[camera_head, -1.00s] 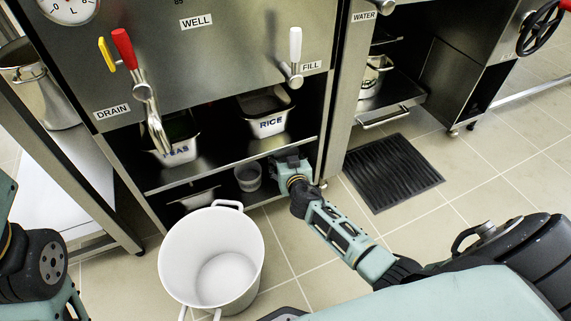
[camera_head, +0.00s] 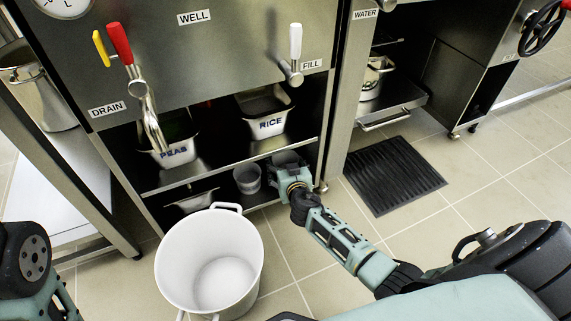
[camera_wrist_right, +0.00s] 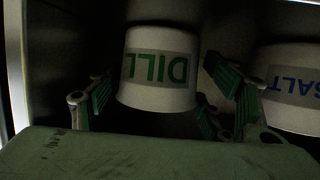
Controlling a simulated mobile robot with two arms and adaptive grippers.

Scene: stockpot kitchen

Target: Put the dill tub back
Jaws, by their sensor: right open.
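The white dill tub (camera_wrist_right: 158,75), with green DILL lettering shown upside down, stands between the spread fingers of my right gripper (camera_wrist_right: 160,100) in the right wrist view. Gaps show between the tub and the fingers. In the head view the tub (camera_head: 286,157) is at the right end of the lower shelf, partly hidden by my right gripper (camera_head: 287,172). A salt tub (camera_wrist_right: 292,92) stands beside it in the wrist view; in the head view it is the grey tub (camera_head: 247,179) to the left. My left arm's gripper is outside the view.
The PEAS pan (camera_head: 175,153) and RICE pan (camera_head: 270,124) are on the shelf (camera_head: 225,171) above. A large white pot (camera_head: 175,262) stands in front of the unit. The cabinet's post (camera_head: 335,130) is close to my right gripper. A black mat (camera_head: 395,175) lies on the floor.

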